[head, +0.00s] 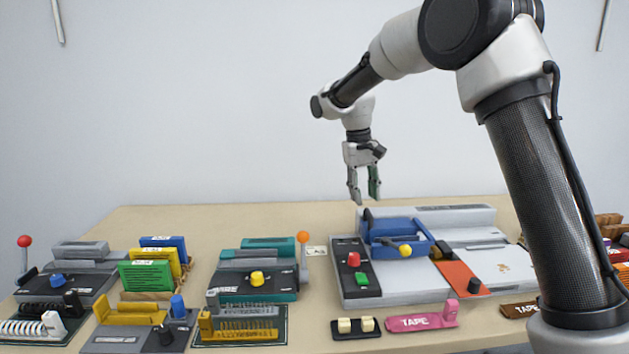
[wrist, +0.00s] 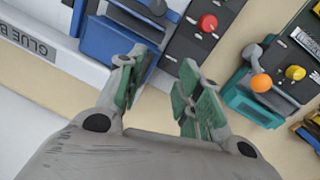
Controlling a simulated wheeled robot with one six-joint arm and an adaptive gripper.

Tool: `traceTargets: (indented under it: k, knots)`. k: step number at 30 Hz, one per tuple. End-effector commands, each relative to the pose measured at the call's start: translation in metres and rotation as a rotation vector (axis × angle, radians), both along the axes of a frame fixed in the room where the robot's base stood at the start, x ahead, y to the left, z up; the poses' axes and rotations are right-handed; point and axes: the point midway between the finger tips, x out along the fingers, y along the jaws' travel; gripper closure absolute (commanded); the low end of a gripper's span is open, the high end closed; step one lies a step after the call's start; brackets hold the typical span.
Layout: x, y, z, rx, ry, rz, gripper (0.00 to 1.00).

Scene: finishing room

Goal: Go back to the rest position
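My gripper (head: 364,196) hangs pointing down in the air above the back of the table (head: 165,215), behind and above the blue part (head: 385,232) of a large grey machine (head: 455,222). In the wrist view my gripper (wrist: 160,105) shows its two green-padded fingers spread apart with a gap between them. Nothing is between the fingers. The machine's red knob (wrist: 208,22) and blue part (wrist: 112,40) lie below, apart from the fingers.
A teal machine (head: 255,285) with an orange-tipped lever (head: 303,238) stands left of the grey machine. Further left is a dark grey machine (head: 70,265) with a red-tipped lever. A pink tape holder (head: 422,318) lies in front. The air above the table's left half is clear.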

Motion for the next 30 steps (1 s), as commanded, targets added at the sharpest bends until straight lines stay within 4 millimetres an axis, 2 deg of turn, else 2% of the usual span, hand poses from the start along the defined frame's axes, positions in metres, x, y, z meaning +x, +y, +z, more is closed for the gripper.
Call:
traceTargets:
  k: [1, 8, 12, 18, 21, 24, 30]
  knots:
    - [-0.02, -0.014, 0.007, 0.015, -0.002, 0.012, 0.65]
    - [-0.113, -0.075, 0.028, 0.087, -0.038, 0.031, 0.65]
    - [-0.185, -0.117, 0.037, 0.129, -0.093, 0.009, 0.65]
    - [-0.283, -0.163, 0.037, 0.173, -0.203, -0.067, 0.65]
    - [-0.32, -0.178, 0.035, 0.184, -0.263, -0.116, 0.65]
    - [-0.342, -0.188, 0.038, 0.188, -0.325, -0.153, 0.65]
    - [-0.352, -0.199, 0.056, 0.191, -0.422, -0.194, 0.65]
